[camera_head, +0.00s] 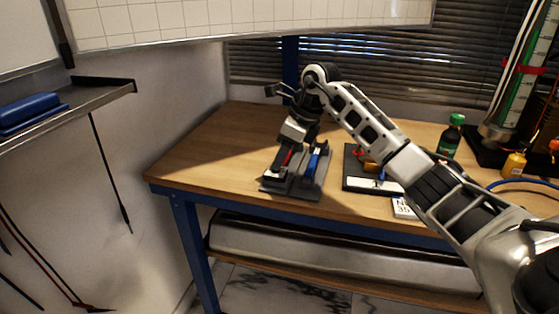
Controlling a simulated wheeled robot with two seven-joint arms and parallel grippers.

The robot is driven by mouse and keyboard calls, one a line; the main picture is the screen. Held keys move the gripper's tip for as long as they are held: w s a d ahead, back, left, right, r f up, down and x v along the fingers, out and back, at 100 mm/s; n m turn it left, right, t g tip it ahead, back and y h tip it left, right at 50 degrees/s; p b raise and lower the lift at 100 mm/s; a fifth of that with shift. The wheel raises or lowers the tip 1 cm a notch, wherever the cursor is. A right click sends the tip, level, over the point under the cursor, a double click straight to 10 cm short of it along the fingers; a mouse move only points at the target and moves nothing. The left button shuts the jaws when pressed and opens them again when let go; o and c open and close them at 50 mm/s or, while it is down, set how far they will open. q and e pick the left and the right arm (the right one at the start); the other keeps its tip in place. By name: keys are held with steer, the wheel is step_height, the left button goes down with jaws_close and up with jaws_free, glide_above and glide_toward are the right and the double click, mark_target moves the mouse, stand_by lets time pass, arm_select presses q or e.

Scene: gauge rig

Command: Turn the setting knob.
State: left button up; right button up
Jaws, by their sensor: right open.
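A dark base plate (350,177) lies on the wooden bench right of centre, with small red, brass and blue parts and a white label on it. The brass part (371,167) may belong to the setting knob, but the parts are too small to tell which is the knob. My right arm reaches in from the right, across the plate's right side, and hides some of it. My right gripper (283,160) points down over a grey rack (291,188) left of the plate. It is open, apart from the plate. My left gripper is not in view.
The rack holds red and blue-handled (313,161) things. A white card (402,208) lies in front of the plate. A green bottle (451,136) and a yellow bottle (514,165) stand at the right. The left part of the bench top (205,150) is clear.

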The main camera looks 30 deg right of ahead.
steer(key=shift+x, duration=1.2)
jaws_close()
